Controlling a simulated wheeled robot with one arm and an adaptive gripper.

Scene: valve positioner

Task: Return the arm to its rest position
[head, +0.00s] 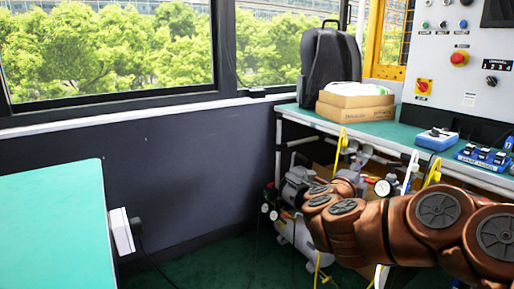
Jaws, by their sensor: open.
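My arm (385,230) reaches in from the right edge, its copper-brown links with dark round joint caps bent in front of the workbench. The valve positioner cannot be told apart for sure among the metal fittings and gauges (383,188) under and in front of the bench edge.
The green-topped workbench (300,112) carries a black backpack (330,65), cardboard boxes (355,107) and blue devices (436,139). A control panel (465,90) stands behind. A grey compressor (297,187) is below. Another green table (55,235) is at left; floor shows between.

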